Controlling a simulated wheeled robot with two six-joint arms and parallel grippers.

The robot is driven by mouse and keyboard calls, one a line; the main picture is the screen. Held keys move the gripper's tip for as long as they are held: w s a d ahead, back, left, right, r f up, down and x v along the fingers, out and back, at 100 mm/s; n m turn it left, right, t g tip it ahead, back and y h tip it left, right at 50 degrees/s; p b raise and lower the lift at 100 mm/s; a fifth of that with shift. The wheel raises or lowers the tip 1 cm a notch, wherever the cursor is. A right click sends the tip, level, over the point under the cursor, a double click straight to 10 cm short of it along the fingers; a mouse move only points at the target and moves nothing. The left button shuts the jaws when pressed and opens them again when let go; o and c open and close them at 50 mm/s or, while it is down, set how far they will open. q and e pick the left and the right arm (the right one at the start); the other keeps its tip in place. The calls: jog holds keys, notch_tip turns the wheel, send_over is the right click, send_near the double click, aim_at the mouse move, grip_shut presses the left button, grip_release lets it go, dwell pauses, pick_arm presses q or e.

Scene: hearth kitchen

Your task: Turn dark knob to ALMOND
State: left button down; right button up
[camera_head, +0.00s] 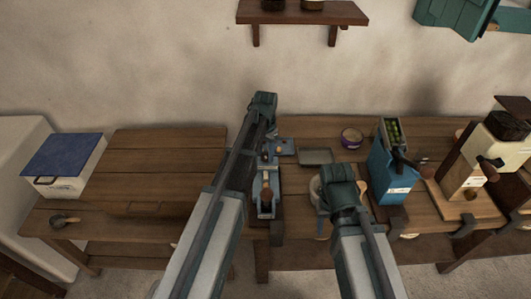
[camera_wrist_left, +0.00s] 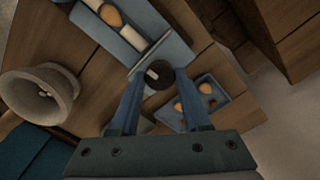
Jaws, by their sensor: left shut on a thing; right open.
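The dark knob (camera_wrist_left: 158,75) is round with a pale mark on its top. It sits at the end of a blue device (camera_wrist_left: 150,43) with pale bars and an orange-brown rounded piece. My left gripper (camera_wrist_left: 158,88) has its two blue fingers on either side of the knob and is shut on it. In the head view, my left arm hides the knob and fingertips. No ALMOND lettering is readable. My right gripper (camera_head: 338,200) is open and empty, above the bench in front of a pale bowl (camera_wrist_left: 38,92), which shows in the left wrist view.
A small blue tray (camera_wrist_left: 222,98) with several small round pieces lies beside the knob. A blue-lidded box (camera_head: 63,155) is left.

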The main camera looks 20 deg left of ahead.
aim_at(266, 155)
pick_arm(q)
jog(key=m, duration=0.5)
jog(key=shift+m, duration=2.4)
jog(key=shift+c, duration=1.8)
grip_release()
jog(key=shift+r, duration=0.1)
notch_tip(266, 155, up, 14)
jog(key=p, duration=1.3)
jog(key=shift+f+p, duration=0.2)
jog(key=shift+p, duration=0.2)
